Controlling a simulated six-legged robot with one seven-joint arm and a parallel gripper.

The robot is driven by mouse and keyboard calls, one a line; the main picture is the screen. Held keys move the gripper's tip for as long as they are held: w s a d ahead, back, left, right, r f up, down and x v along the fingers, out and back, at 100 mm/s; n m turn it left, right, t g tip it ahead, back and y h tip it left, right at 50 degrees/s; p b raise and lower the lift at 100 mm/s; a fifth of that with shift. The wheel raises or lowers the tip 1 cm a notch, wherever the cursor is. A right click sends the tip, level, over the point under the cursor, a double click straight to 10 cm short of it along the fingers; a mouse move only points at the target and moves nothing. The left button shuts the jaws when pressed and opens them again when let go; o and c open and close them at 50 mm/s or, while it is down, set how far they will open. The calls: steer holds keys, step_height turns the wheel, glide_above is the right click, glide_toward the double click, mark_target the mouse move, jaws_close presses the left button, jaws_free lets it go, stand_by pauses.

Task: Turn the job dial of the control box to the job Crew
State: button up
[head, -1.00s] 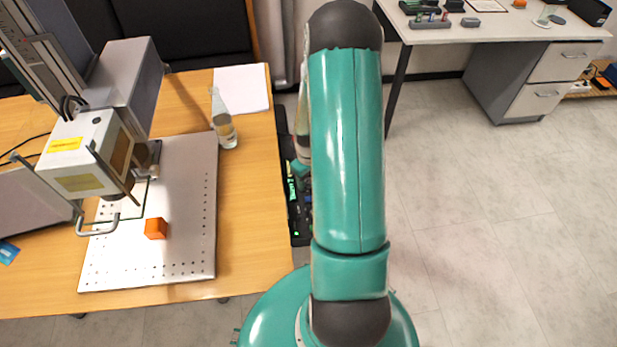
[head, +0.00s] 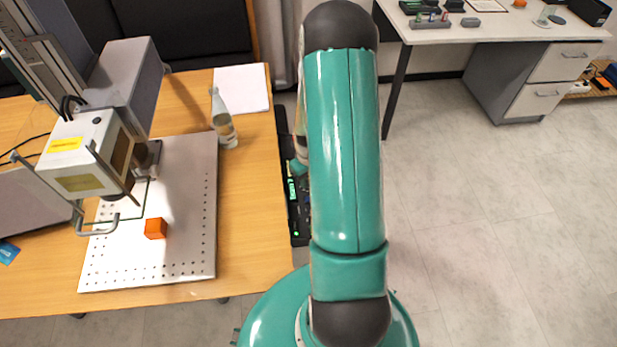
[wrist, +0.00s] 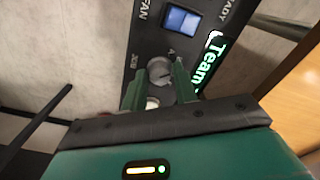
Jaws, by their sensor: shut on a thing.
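The control box (head: 298,222) is a dark panel at the right edge of the wooden table, partly behind my arm in the head view. In the wrist view, the control box (wrist: 146,42) shows a grey round job dial (wrist: 159,70) next to the label JOB. The dial's pointer direction is too small to tell.
A blue-lit switch (wrist: 181,20) sits above the dial by FAN. Floor at right is clear.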

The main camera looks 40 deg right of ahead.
steer(key=shift+m, duration=2.2)
steer(key=o, duration=1)
steer(key=shift+c, duration=0.2)
steer(key=shift+r, duration=0.1)
step_height(320, 180, up, 14)
